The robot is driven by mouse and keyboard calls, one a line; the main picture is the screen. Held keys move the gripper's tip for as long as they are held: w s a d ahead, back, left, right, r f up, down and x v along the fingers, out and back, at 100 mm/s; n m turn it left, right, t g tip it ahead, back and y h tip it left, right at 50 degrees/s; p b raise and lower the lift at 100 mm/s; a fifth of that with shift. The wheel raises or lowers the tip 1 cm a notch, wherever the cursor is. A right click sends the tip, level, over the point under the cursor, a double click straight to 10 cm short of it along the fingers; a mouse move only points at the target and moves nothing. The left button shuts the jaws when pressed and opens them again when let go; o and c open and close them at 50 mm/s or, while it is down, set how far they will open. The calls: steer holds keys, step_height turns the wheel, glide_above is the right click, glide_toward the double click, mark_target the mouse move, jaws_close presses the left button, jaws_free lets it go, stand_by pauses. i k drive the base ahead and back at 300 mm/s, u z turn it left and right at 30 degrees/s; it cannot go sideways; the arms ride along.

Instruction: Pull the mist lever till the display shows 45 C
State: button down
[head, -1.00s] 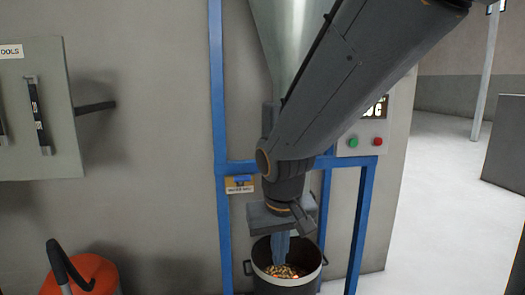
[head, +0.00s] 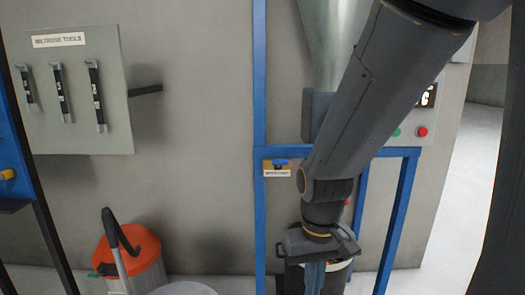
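A small blue handle (head: 281,162) sits on a yellow plate with a white label on the blue frame; the label is too small to read, so I cannot tell if it is the mist lever. The display (head: 428,97) is at the right, mostly hidden behind my arm, and its reading cannot be made out. My gripper (head: 315,280) points down, low and to the right of the blue handle and apart from it, in front of a dark bucket (head: 340,270). Whether its fingers are open or shut is unclear, and I see nothing held.
A blue frame (head: 259,120) stands around a metal hopper (head: 328,45). A green button (head: 397,132) and a red button (head: 421,132) are below the display. A tool board (head: 75,125) hangs at left above an orange-topped vacuum (head: 135,255).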

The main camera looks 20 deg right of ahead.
mark_target(278, 163)
steer(key=u, duration=0.9)
steer(key=k, duration=0.75)
steer(key=z, duration=0.8)
steer(key=i, duration=0.5)
